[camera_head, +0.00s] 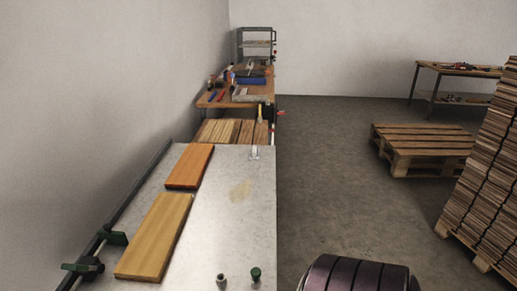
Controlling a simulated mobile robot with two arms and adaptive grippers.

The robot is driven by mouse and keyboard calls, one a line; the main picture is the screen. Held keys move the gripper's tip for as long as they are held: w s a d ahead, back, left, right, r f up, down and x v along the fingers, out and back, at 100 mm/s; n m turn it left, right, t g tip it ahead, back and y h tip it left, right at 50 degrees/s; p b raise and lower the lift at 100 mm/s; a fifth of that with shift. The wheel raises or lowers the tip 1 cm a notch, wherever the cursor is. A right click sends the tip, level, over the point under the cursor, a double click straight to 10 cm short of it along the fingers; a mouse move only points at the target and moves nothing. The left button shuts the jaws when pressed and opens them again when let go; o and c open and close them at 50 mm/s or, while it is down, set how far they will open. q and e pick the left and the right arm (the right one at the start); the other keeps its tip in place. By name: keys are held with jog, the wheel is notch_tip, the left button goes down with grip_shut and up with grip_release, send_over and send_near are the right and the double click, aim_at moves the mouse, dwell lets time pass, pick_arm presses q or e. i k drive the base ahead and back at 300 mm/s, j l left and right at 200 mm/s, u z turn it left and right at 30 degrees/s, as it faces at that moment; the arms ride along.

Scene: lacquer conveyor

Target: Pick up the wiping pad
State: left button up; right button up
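I cannot make out a wiping pad for certain. A pale metal-topped table (225,235) runs along the left wall. A small pale item (255,153) lies at its far right corner, too small to identify. A faint tan patch (240,191) marks the table top right of the boards. An orange-brown board (189,166) and a yellowish board (155,236) lie flat on the left side. Neither of my grippers shows in this view.
Two small upright items (255,274) (221,282) stand at the near end. A cluttered workbench (215,100) stands beyond. A pallet (425,143) and stacked boards (487,155) stand right; the floor (335,170) between is clear.

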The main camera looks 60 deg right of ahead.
aim_at(254, 154)
jog(key=z, duration=1.95)
jog(key=i+l+u, duration=0.1)
jog(key=i+l, duration=0.15)
jog(key=i+l+u, duration=0.15)
jog(key=l, duration=0.3)
jog(key=i+l+u, duration=0.1)
jog(key=i+l, duration=0.25)
jog(key=i+l+u, duration=0.1)
jog(key=l, duration=0.3)
jog(key=i, duration=0.1)
